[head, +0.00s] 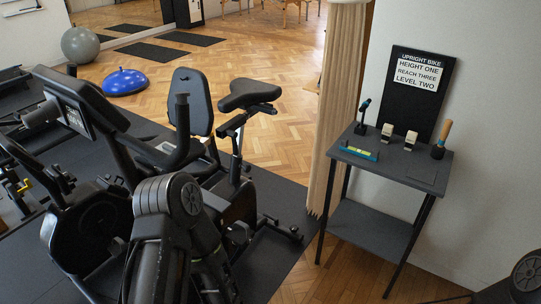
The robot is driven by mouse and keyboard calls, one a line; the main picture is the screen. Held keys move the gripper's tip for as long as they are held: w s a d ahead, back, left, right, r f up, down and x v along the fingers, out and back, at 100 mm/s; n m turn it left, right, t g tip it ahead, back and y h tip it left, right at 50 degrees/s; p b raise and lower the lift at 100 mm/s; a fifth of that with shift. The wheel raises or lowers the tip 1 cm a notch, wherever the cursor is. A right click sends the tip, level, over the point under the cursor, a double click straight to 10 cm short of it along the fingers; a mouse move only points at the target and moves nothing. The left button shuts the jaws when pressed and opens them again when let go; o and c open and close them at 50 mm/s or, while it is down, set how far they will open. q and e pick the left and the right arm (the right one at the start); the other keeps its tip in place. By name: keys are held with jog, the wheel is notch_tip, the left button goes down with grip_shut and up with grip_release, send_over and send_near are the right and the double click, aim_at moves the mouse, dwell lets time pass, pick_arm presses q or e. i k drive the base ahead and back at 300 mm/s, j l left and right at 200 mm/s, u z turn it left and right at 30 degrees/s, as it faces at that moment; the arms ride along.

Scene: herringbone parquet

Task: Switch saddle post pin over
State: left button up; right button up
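The upright bike's black saddle (249,94) sits on a post (237,150) that rises from the bike frame, left of the middle. The pin at the saddle post is too small and dark to make out. A black sign (420,92) leans on the wall and reads "UPRIGHT BIKE, HEIGHT ONE, REACH THREE, LEVEL TWO". A link of one of my arms (168,197) stands in front of the bike and hides part of it. Part of my other arm shows at the bottom right corner. Neither gripper can be seen.
A dark side table (385,163) holds a teal-tipped tool (362,117), two pale rolls, a wooden-handled tool (442,137) and a yellow-green item (358,151). A wooden slatted screen (335,110) stands beside it. A blue dome (124,82) and grey ball (80,45) lie behind.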

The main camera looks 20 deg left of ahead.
aim_at(248, 168)
jog(key=i, duration=1.45)
